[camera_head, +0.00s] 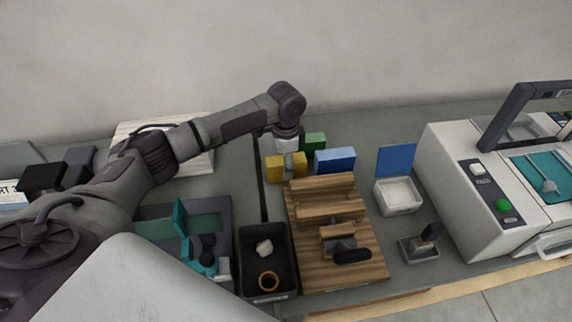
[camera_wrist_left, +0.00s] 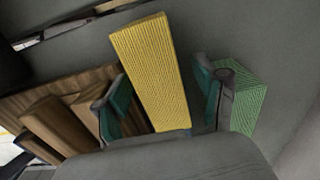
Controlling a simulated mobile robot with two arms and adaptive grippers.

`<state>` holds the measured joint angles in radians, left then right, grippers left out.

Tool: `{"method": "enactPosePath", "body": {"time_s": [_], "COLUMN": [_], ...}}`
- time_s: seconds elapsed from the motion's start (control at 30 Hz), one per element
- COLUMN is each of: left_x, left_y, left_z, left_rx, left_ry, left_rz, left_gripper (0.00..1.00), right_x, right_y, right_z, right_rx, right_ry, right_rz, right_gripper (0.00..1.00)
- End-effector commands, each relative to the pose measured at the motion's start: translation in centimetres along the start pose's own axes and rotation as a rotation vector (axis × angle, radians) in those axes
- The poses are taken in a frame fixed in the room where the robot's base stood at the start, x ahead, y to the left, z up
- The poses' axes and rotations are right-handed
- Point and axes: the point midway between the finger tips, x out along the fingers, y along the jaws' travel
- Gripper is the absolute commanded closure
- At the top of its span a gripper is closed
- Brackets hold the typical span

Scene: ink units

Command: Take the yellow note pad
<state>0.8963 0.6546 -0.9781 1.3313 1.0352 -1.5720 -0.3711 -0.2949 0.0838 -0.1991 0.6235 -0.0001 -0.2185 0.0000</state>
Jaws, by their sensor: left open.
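The yellow note pad (camera_head: 273,169) stands behind the wooden rack at the back of the bench. In the left wrist view the yellow note pad (camera_wrist_left: 153,75) is a long ribbed block. In the wrist view the teal-padded fingers of my left gripper (camera_wrist_left: 165,98) are apart, one on each side of the pad. A gap shows on both sides, so they do not look closed on it. The pad's near end is hidden by the gripper body. My right gripper is not in view.
A green pad (camera_head: 315,142) stands just behind and right, close outside one finger in the wrist view. A blue pad (camera_head: 335,161) is to the right. The wooden rack (camera_head: 365,262) and a black bin (camera_head: 282,236) are in front. A white machine (camera_head: 455,170) stands far right.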

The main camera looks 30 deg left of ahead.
Motion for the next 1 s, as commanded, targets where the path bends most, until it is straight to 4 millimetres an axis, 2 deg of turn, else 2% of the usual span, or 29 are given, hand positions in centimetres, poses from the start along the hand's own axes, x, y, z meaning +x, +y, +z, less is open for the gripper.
{"method": "enactPosePath", "body": {"time_s": [0.13,0.37,0.8,1.0], "left_x": [1.4,1.6,1.6,1.5], "left_y": [0.1,0.0,0.0,0.0], "left_z": [-0.1,-0.1,-0.1,-0.1], "left_rx": [0.002,0.002,0.001,0.001], "left_ry": [0.000,0.002,0.001,0.002], "left_rz": [0.000,-0.001,-0.001,-0.002], "left_gripper": [0.29,0.29,0.99,0.99], "right_x": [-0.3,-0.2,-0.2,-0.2], "right_y": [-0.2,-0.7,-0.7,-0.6], "right_z": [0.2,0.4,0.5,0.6], "right_rx": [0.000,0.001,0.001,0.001], "right_ry": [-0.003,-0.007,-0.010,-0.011], "right_rz": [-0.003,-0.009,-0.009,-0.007], "right_gripper": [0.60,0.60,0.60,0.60]}}
